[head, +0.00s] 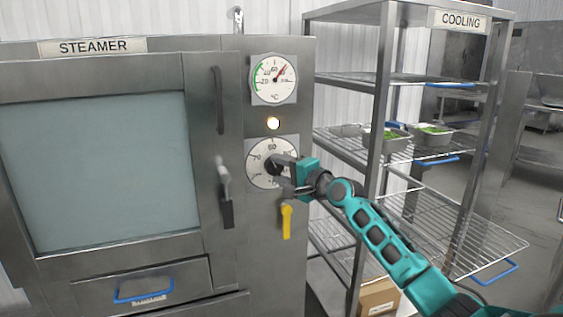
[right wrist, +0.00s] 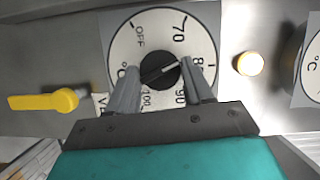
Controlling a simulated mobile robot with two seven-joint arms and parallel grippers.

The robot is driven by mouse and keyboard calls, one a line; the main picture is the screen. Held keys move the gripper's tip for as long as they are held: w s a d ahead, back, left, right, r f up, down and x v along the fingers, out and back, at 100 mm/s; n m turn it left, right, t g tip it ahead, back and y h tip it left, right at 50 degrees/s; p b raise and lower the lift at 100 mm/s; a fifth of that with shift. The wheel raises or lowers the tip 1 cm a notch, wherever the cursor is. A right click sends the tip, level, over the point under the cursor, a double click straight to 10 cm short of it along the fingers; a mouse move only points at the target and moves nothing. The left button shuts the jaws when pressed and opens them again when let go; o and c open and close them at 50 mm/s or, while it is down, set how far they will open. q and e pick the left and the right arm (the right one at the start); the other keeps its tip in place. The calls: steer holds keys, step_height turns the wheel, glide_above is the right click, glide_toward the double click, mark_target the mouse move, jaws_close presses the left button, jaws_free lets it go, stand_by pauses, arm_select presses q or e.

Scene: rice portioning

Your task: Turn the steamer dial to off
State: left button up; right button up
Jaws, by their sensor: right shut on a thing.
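The steamer (head: 120,257) stands at the left with its door closed. Its dial (head: 256,176) is a white disc on the right-hand panel, marked OFF, 70, 80, 90 and 100 in the right wrist view (right wrist: 126,47). The dark round knob (right wrist: 159,71) at its centre has a white line that points towards 80. My right gripper (head: 279,170) is at the dial, its fingers on either side of the knob and shut on it; it also shows in the right wrist view (right wrist: 162,78). The fingers hide parts of the dial face. My left gripper is not in view.
A lamp (head: 273,123) glows above the dial, below a temperature gauge (head: 274,79). A yellow lever (head: 287,220) hangs just below the dial. The door handle (head: 225,195) is to the left. A cooling rack (head: 380,150) with food pans stands at the right.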

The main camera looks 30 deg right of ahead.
steer(key=shift+r+n+g+p, duration=0.25)
steer(key=shift+n+g+p, duration=0.15)
steer(key=shift+n+p, duration=0.35)
steer(key=shift+n+h, duration=0.3)
steer(key=shift+n, duration=0.25)
steer(key=shift+n+g+h+p, duration=0.3)
steer(key=shift+n+g+p, duration=0.1)
steer(key=shift+n, duration=0.3)
steer(key=n+g+h, duration=0.1)
steer(key=n, duration=0.1)
steer(key=shift+a+n, duration=0.15)
steer(key=shift+n, duration=0.15)
steer(key=n+h, duration=0.1)
steer(key=n+g, duration=0.1)
steer(key=n, duration=0.1)
steer(key=shift+w+a+r+h, duration=0.1)
steer(key=shift+a+r+h, duration=0.05)
steer(key=shift+h, duration=0.25)
steer(key=n+h, duration=0.2)
steer(key=n, duration=0.1)
steer(key=shift+a+g, duration=0.15)
steer(key=shift+g, duration=0.25)
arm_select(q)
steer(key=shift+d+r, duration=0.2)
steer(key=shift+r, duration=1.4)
arm_select(e)
steer(key=shift+n+h, duration=0.5)
steer(key=shift+n, duration=0.2)
